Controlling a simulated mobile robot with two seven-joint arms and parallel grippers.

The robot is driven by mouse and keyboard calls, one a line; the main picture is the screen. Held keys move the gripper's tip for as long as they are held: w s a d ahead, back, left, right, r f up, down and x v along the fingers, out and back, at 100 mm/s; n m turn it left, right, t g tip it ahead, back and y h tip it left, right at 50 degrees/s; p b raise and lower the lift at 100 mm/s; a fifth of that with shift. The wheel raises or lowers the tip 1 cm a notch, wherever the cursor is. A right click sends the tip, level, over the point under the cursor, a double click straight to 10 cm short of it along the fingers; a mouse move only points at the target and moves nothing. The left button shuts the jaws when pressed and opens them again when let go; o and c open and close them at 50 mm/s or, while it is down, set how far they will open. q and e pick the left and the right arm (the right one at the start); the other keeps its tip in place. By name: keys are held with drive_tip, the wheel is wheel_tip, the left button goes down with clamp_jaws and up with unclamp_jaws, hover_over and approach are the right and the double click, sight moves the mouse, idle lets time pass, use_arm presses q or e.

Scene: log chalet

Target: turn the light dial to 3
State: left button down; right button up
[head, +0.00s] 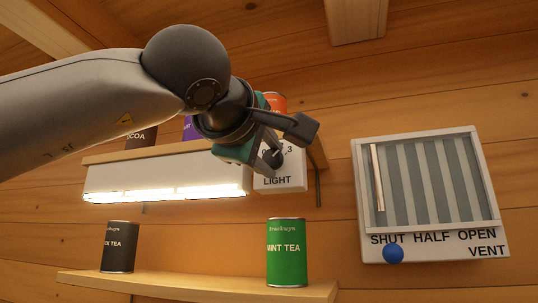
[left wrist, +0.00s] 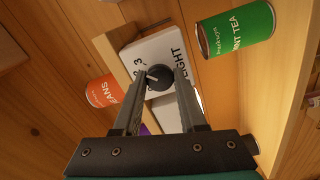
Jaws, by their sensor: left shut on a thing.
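The light dial is a dark round knob (left wrist: 158,77) with a pale pointer mark, on a white box (head: 279,181) marked LIGHT. My left gripper (left wrist: 158,90) is shut on the knob, one finger on each side of it. In the head view the left gripper (head: 273,153) covers most of the knob and part of the number scale. In the left wrist view the pointer is toward the side with the 2 and 3; I cannot tell exactly which number it meets. My right gripper is in neither view.
A lit lamp (head: 165,193) hangs under the upper shelf, left of the box. An orange can (left wrist: 102,91) stands above the box. A green mint tea can (head: 286,252) and a black tea can (head: 119,247) stand on the lower shelf. A vent panel (head: 490,243) is at right.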

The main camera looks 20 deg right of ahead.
use_arm(q)
drive_tip(key=shift+c, duration=2.3)
unclamp_jaws()
drive_tip(key=b+v, duration=0.4)
drive_tip(key=v, duration=1.1)
drive_tip(key=shift+s+b, duration=0.15)
drive_tip(key=shift+b, duration=0.15)
